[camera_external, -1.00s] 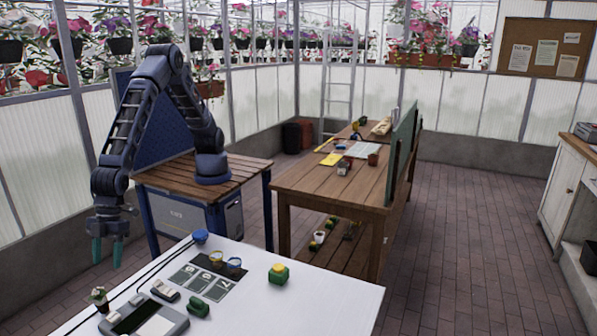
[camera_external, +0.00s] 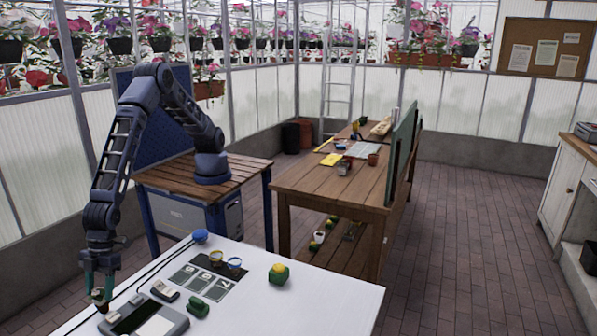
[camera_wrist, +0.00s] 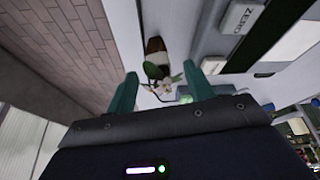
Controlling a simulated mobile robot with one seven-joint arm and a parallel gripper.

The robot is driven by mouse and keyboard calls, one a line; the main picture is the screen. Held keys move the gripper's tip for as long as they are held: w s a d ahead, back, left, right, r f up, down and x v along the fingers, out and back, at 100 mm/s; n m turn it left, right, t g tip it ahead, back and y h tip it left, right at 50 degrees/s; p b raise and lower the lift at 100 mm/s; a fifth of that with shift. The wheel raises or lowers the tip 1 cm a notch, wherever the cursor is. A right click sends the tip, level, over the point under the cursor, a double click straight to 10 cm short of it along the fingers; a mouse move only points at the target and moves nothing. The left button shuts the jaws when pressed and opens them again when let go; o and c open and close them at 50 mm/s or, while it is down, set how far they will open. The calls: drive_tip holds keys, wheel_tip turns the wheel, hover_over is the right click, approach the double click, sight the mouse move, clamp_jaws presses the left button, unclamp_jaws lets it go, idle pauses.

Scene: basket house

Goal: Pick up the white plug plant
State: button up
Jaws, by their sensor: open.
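The white plug plant (camera_wrist: 160,82) shows in the wrist view, with pale petals, green leaves and a brown root plug, above the white tabletop. My gripper (camera_wrist: 160,72) is open, and its two teal fingers stand to the left and right of the plant, with a gap visible on both sides. In the external view my gripper (camera_external: 99,298) is low at the table's left edge, right over the plant. The fingers hide most of the plant there. Whether they touch it cannot be told.
A grey scale (camera_external: 146,318) stands close to the right of the gripper, and its ZERO label shows in the wrist view. The white table (camera_external: 325,298) also carries dark numbered cards, a green object (camera_external: 197,307) and a green-yellow block (camera_external: 278,275). The table's right part is clear.

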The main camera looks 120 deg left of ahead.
sight(99, 296)
drive_tip(key=shift+x, duration=1.6)
drive_tip(key=c, duration=1)
drive_tip(key=shift+r, duration=0.1)
drive_tip(key=shift+c, duration=0.2)
